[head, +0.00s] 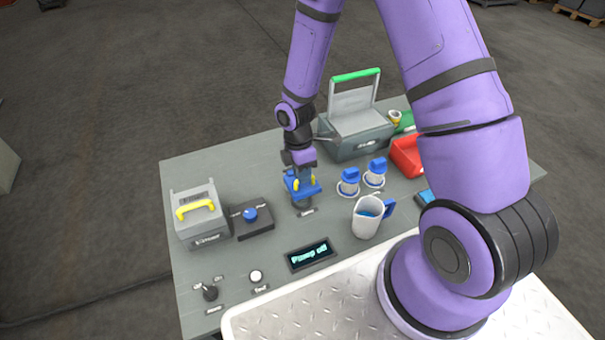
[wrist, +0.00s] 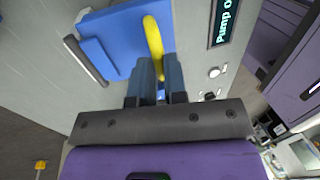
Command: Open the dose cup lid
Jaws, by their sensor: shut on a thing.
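The dose cup lid (head: 291,188) is a blue plate with a yellow handle, near the middle of the table. In the wrist view the blue lid (wrist: 112,42) fills the upper left, with a grey rod along its left side. The yellow handle (wrist: 153,38) runs down between the fingers of my gripper (wrist: 160,76), which is shut on it. In the head view my gripper (head: 302,181) points down over the lid. A dark base shows below the lid; the cup itself is mostly hidden, and I cannot tell how far the lid is raised.
A white mug (head: 366,222) with blue liquid and two blue-topped jars (head: 348,182) stand to the right. A grey box with a green handle (head: 355,75) is behind. A "Pump off" display (head: 310,255) is in front; a blue knob (head: 250,214) is left.

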